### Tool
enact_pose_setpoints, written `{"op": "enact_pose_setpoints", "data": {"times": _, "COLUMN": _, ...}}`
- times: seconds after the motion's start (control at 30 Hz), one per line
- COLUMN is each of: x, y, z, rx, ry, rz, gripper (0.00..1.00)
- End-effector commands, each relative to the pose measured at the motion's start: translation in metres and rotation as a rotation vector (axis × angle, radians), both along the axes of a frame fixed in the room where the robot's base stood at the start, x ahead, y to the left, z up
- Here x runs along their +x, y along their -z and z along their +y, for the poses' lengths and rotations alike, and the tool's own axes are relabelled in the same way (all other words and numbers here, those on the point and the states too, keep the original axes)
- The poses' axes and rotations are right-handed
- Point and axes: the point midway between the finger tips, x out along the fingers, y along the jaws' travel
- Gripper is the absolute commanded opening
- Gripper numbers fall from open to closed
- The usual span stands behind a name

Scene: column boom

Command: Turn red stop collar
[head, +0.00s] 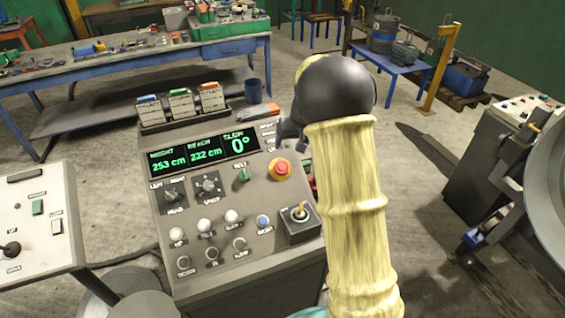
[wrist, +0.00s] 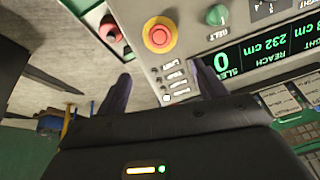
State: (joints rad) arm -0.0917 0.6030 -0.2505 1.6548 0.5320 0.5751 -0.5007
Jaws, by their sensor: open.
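The red stop (head: 281,168) is a round red knob on a yellow ring, on the upper right of the sloped grey console panel. It also shows in the wrist view (wrist: 159,36), at the top centre. My gripper (wrist: 163,90) is open, with two dark fingers spread apart and nothing between them. The stop appears beyond the fingertips, between their directions, and I see no contact. In the head view my arm hides most of the gripper, just right of the console's top edge.
The console (head: 225,215) has a green display, a green belt knob (head: 243,175), several buttons and a joystick (head: 299,213) near the stop. A second red part (wrist: 110,29) sits at the console's side.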

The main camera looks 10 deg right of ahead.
Motion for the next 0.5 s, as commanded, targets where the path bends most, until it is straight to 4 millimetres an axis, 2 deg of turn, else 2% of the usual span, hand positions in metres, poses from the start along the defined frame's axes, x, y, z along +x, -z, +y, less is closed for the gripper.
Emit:
{"op": "enact_pose_setpoints", "data": {"times": 0.27, "x": 0.002, "y": 0.006, "z": 0.001, "rx": 0.000, "ry": 0.000, "rz": 0.000, "gripper": 0.70}}
{"op": "enact_pose_setpoints", "data": {"times": 0.5, "x": 0.014, "y": 0.033, "z": 0.004, "rx": 0.000, "ry": 0.001, "rz": 0.003, "gripper": 0.70}}
